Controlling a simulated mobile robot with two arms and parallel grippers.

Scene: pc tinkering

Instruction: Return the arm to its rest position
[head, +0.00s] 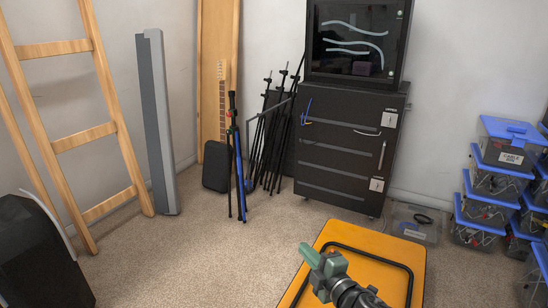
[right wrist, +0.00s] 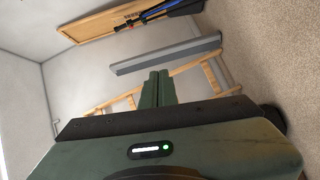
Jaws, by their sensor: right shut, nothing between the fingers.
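My right gripper (head: 312,253) is green and shows at the bottom of the head view, above an orange platform (head: 414,262) with a black tubular rail. In the right wrist view, the gripper's two fingers (right wrist: 158,88) are together with nothing between them. My left gripper is in neither view.
A black rack cabinet (head: 345,150) with a glass-fronted case (head: 358,40) stands at the back wall. Black stands (head: 270,130) lean beside it. A wooden ladder (head: 75,130) is at left, a grey panel (head: 158,120) nearby. Blue-lidded bins (head: 495,180) stack at right. Carpet is clear in the middle.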

